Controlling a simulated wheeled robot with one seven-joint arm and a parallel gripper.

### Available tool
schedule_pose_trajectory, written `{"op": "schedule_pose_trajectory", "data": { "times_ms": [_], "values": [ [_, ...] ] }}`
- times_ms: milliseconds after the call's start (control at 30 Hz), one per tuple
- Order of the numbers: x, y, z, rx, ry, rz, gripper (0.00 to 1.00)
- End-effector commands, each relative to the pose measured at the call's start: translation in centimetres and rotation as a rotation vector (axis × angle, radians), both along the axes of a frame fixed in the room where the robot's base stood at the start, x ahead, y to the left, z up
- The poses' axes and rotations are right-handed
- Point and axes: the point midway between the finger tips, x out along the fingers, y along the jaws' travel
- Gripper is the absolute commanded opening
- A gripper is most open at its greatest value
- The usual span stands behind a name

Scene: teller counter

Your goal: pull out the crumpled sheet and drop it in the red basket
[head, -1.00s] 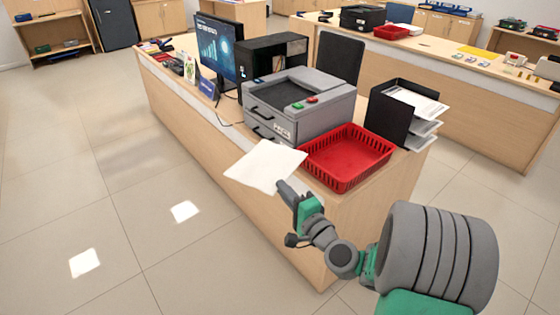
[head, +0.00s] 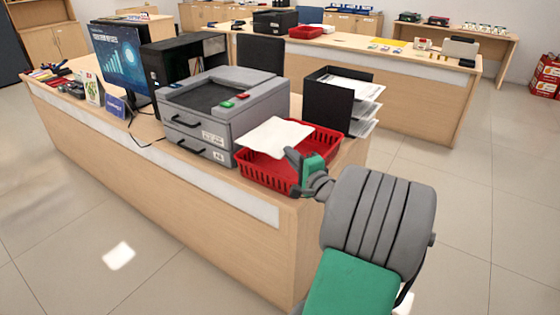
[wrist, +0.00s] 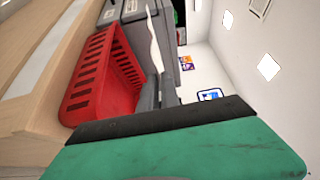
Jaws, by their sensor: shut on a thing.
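The crumpled sheet (head: 275,136) is white and slightly wavy. My gripper (head: 296,160) is shut on its near right edge and holds it above the red basket (head: 262,182). In the head view the sheet covers the basket's left and middle part. In the wrist view the sheet (wrist: 158,45) shows nearly edge-on beyond my gripper (wrist: 160,90), and the basket (wrist: 105,75) is at the left. The grey printer (head: 222,108) stands left of the basket on the counter.
The counter's front edge runs close to the basket.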

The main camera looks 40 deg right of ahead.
Motion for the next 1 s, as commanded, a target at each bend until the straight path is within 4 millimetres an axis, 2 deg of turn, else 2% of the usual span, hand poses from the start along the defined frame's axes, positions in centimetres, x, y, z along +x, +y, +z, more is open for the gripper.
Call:
{"op": "schedule_pose_trajectory", "data": {
  "times_ms": [267, 633, 800, 1000],
  "values": [
    [0.8, -1.6, -1.5, 0.0, -0.001, 0.005, 0.0],
    [2.3, -5.8, -4.3, -0.001, 0.0, 0.003, 0.0],
    [2.9, -7.8, -4.6, -0.001, 0.0, 0.003, 0.0],
    [3.4, -9.1, -4.9, -0.001, -0.001, 0.003, 0.0]
  ]
}}
